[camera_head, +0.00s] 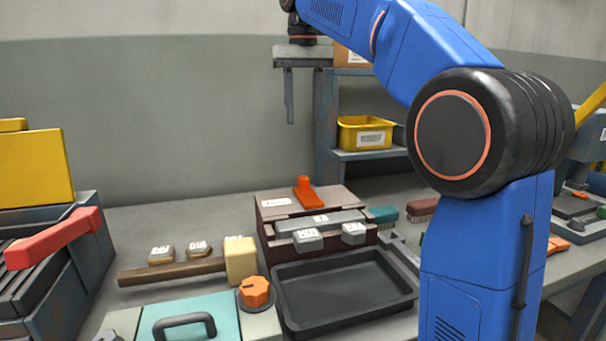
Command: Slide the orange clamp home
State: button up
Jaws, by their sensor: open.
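The orange clamp (305,194) sits on top of a dark brown block fixture (337,196) in the middle of the bench. It has a raised upright part at its back and a flatter part towards the front. My gripper (290,118) is open and hangs with its fingers pointing down, high above the clamp and apart from it. Only one finger shows clearly; the other is hard to make out against the shelf frame. Nothing shows in the jaws.
A black tray (290,322) lies in front of the fixture. An orange knob (255,291) and a teal lid (222,319) are front left. Labelled blocks stand near a wooden bar (172,272). Brushes (382,215) lie right of the fixture. A shelf holds a yellow bin (364,133).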

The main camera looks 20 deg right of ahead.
aim_at(303, 177)
notch_tip(303, 177, down, 16)
jog(key=shift+f, duration=0.25)
dwell(0.3)
jog(key=shift+s, duration=0.1)
grip_shut()
